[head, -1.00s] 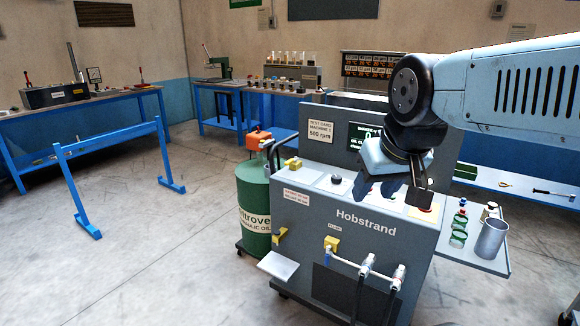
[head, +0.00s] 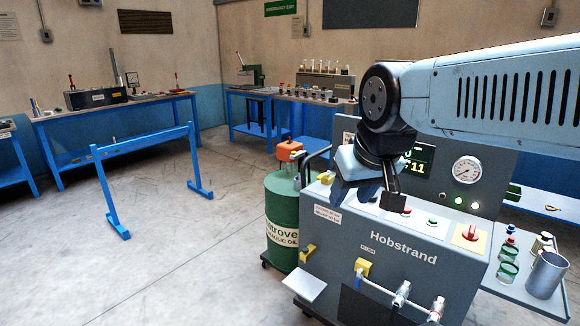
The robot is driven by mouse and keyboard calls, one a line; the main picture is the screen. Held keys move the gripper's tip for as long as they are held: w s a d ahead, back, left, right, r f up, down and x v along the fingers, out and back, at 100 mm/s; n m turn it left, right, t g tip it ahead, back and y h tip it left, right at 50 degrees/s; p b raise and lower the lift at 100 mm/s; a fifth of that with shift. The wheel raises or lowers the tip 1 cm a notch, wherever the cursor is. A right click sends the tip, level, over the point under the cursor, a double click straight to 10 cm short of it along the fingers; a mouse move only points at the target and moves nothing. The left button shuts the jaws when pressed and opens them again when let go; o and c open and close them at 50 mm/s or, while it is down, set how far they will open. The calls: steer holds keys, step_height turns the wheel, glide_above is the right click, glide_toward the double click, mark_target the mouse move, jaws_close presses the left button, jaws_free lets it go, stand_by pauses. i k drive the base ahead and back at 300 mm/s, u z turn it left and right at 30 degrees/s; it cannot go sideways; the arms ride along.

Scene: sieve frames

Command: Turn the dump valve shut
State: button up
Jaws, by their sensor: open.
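The grey Hobstrand test machine (head: 400,262) stands at the lower right in the head view. Yellow valve blocks show on its front: one at the left edge (head: 309,253), above a small tray, and one further right (head: 362,266), under a small label, with a white pipe. No readable label says which is the dump valve, and I cannot tell how their handles are turned. My gripper (head: 372,198) is open and empty. It points down in front of the machine's top panel in the picture, above and apart from the front valves. It hides part of the panel.
A green oil drum (head: 282,222) stands left of the machine. A red knob on a yellow plate (head: 470,234) and a gauge (head: 467,170) are on the machine. Jars and a metal cup (head: 546,275) stand on its right shelf.

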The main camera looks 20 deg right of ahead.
mark_target(327, 173)
steer(key=u, duration=0.15)
steer(key=i, duration=1.2)
steer(key=z, duration=0.25)
